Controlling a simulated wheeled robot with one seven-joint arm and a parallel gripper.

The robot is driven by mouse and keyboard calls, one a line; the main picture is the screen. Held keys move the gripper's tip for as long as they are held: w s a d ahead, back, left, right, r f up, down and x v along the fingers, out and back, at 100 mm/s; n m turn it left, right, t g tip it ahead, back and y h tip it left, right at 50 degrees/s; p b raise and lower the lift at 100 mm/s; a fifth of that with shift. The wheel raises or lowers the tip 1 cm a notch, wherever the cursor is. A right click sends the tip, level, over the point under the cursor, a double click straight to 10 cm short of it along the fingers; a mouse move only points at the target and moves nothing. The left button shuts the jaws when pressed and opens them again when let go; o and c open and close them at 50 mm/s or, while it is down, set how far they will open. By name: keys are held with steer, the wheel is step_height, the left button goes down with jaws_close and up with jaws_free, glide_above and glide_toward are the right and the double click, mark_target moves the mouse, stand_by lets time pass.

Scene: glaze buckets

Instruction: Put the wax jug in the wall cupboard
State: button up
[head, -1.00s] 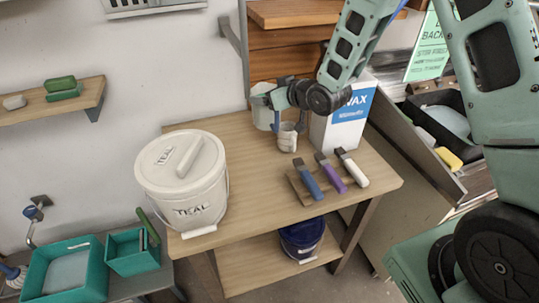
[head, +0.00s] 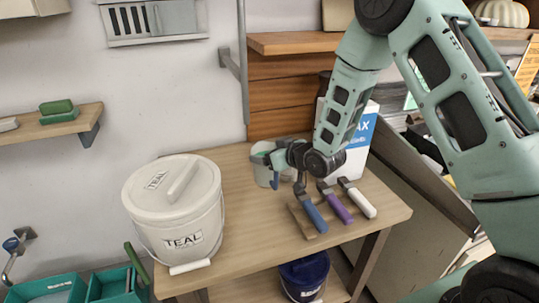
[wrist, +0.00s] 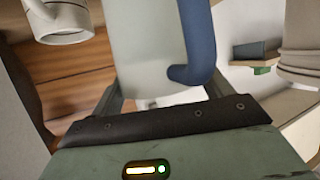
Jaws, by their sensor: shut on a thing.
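The jug (head: 261,172), pale with a blue handle, is at the back of the wooden table. I take it for the wax jug; no label shows on it. My gripper (head: 284,158) is shut on it. In the wrist view the jug (wrist: 148,45) fills the space between my fingers (wrist: 162,92), its blue handle to the right. I cannot tell whether its base touches the table. A grey wall unit (head: 155,20) with a slatted left part hangs at the top left; I cannot tell whether it is the wall cupboard.
A lidded TEAL bucket (head: 175,205) stands on the table's left. Blue, purple and white-handled tools (head: 335,204) lie at the front right. A white WAX carton (head: 362,145) stands behind my arm. The wrist view shows a white mug (wrist: 62,22). Table between bucket and tools is clear.

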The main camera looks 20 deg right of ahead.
mark_target(269, 172)
steer(key=shift+f+p, duration=0.85)
steer(key=shift+f, duration=2.45)
steer(key=shift+f, duration=0.15)
steer(key=o, duration=1.7)
